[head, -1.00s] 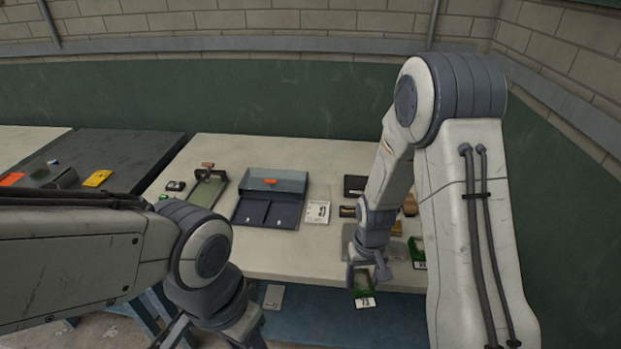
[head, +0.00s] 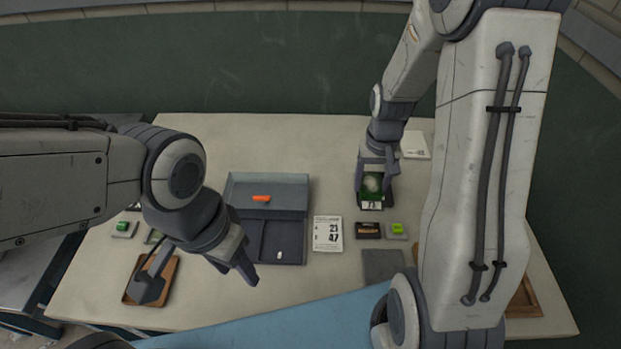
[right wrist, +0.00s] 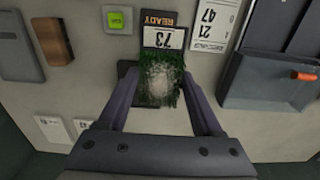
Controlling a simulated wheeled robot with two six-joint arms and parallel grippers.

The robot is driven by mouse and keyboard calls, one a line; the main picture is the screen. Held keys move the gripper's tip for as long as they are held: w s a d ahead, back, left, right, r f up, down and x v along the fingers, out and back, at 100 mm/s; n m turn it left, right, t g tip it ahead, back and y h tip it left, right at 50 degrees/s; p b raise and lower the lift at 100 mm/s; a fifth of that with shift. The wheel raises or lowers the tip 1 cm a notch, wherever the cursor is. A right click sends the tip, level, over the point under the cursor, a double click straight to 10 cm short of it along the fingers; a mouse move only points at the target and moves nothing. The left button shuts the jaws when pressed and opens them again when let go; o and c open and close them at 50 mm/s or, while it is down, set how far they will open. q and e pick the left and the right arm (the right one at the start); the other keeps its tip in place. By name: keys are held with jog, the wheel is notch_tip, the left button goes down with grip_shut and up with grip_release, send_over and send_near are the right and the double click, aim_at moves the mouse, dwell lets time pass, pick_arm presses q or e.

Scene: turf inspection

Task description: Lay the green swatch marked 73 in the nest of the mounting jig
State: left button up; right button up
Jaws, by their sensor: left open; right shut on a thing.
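The green swatch marked 73 (head: 371,190) is held in my right gripper (head: 372,178), over the back right part of the table. In the right wrist view the turf swatch (right wrist: 162,82) sits between the two fingers, and its white 73 label points away from the palm. A dark piece (right wrist: 126,72) shows partly behind the swatch beside the READY sign; I cannot tell for sure that it is the mounting jig, and its nest is hidden. I cannot tell whether the swatch touches it. My left gripper (head: 237,268) is open and empty near the dark box.
A dark compartment box (head: 280,238) with an orange piece stands mid-table. Beside it are a white card reading 21 and 47 (head: 328,234), the READY sign (head: 367,231), a green button (head: 397,230) and a grey square (head: 382,264). A wooden tray (head: 131,291) lies front left.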

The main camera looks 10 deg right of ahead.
jog(key=p, duration=0.3)
send_over(332, 192)
notch_tip(332, 192, down, 7)
jog(key=shift+r, duration=0.1)
notch_tip(332, 192, down, 4)
jog(key=shift+r+p, duration=0.15)
jog(key=shift+p, duration=0.65)
jog(key=shift+f, duration=0.2)
jog(key=shift+f, duration=0.2)
jog(key=o, duration=1.3)
jog(key=shift+r, duration=0.1)
